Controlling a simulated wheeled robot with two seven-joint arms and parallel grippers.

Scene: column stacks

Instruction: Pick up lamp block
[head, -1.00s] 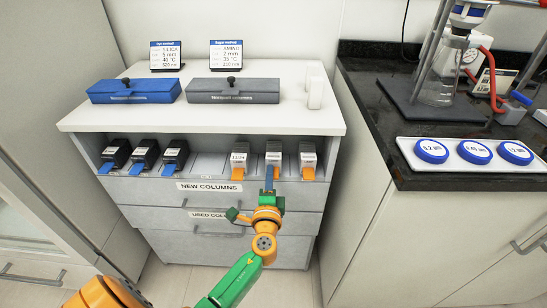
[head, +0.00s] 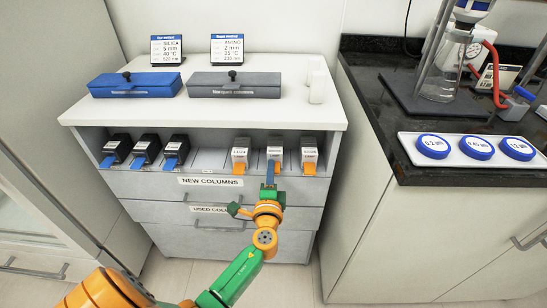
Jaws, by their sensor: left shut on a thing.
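In the open shelf of the cabinet stands a row of white blocks with orange front tabs. None can be named for sure as the lamp block, as the labels are too small to read. My left gripper (head: 270,173) reaches up from below to the middle white block (head: 275,153) and is shut on its front, covering most of its orange tab. This block stands in line between the left white block (head: 240,153) and the right white block (head: 309,153). My right gripper is not in view.
Black blocks with blue tabs (head: 146,150) stand at the shelf's left. A blue box (head: 135,88) and a grey box (head: 235,88) lie on the cabinet top. The dark counter (head: 385,120) is at the right.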

